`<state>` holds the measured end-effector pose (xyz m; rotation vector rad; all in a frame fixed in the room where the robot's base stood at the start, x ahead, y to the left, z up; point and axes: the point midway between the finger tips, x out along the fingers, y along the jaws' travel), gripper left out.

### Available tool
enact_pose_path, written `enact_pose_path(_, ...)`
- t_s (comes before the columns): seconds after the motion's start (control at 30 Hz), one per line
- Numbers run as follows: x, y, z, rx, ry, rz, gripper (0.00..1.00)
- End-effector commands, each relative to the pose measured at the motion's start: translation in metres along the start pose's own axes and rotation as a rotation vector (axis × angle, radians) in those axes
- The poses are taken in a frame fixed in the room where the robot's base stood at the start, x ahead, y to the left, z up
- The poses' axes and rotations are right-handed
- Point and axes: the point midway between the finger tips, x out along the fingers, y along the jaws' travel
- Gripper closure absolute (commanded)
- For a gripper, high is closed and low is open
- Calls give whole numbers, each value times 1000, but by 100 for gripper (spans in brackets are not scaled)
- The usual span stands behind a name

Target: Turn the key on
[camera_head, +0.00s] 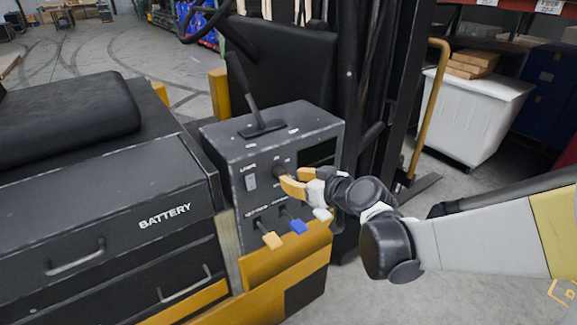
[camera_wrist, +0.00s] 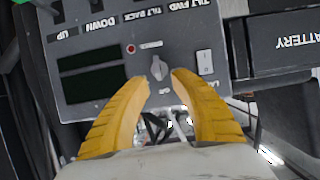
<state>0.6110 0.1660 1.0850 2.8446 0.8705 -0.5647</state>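The key (camera_wrist: 158,68) is a small grey knob on the dark grey control panel (camera_wrist: 105,35), seen in the wrist view. My gripper (camera_wrist: 159,78) has its two yellow fingers apart, one on each side of the key's lower end in that picture. A gap shows between each finger and the key, and I cannot tell how deep the tips reach. In the head view my gripper (camera_head: 281,181) is at the front face of the control box (camera_head: 236,158). There the fingers mostly hide the key.
A red light (camera_wrist: 131,49) and a white rocker switch (camera_wrist: 206,63) flank the key. Below my gripper, orange and blue levers (camera_head: 298,226) stick out of the box. A battery case (camera_head: 150,190) stands left; a white bin (camera_head: 475,110) stands behind right.

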Motion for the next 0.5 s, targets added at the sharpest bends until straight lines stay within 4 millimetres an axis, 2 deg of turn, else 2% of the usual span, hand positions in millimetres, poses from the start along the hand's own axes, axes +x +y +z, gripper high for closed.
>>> enact_pose_path(0.1,18,-1,2,-1,-1,-2,71)
enact_pose_path(0.2,26,0,1,0,-1,-1,71)
enact_pose_path(0.5,30,0,0,0,-1,0,71)
